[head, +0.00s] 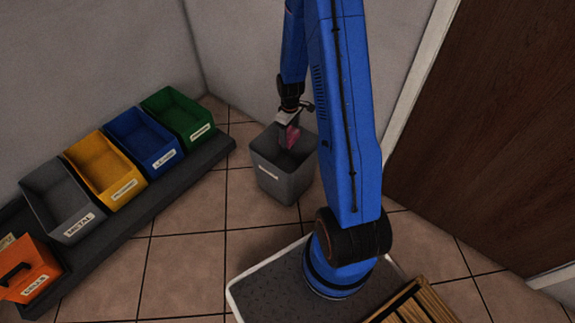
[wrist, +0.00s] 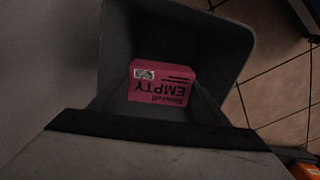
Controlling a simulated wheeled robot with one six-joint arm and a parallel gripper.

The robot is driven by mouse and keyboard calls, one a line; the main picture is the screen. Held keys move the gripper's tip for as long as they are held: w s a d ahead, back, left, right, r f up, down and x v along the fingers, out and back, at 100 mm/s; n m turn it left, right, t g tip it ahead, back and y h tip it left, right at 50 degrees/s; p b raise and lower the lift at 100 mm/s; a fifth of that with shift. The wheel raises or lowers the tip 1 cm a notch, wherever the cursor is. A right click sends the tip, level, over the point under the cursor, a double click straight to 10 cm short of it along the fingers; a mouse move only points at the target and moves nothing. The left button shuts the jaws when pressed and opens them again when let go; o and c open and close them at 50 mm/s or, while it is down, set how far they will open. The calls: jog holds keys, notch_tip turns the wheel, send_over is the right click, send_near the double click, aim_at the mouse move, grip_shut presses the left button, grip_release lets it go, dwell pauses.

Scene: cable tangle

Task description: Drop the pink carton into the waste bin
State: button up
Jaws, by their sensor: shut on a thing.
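The pink carton (head: 293,136) is held in my gripper (head: 288,122) at the mouth of the grey waste bin (head: 282,183). In the wrist view the carton (wrist: 161,92) shows the word EMPTY upside down and sits between my gripper's fingers (wrist: 160,100). The bin's grey walls (wrist: 222,40) surround it in that view. My gripper is shut on the carton. The carton's lower part is hidden in the head view, and I cannot tell its exact depth in the bin.
A dark shelf (head: 160,203) at the left carries green (head: 180,115), blue (head: 143,140), yellow (head: 105,170) and grey METAL (head: 62,200) bins. An orange box (head: 28,268) is at the lower left. A wooden slatted item (head: 412,305) is at lower right. Tiled floor is clear around the waste bin.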

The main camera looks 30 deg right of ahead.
jog(key=shift+f, duration=0.95)
jog(key=o, duration=1.1)
jog(key=shift+c, duration=0.2)
notch_tip(320, 180, up, 17)
jog(key=shift+r, duration=0.2)
jog(key=shift+r, duration=0.1)
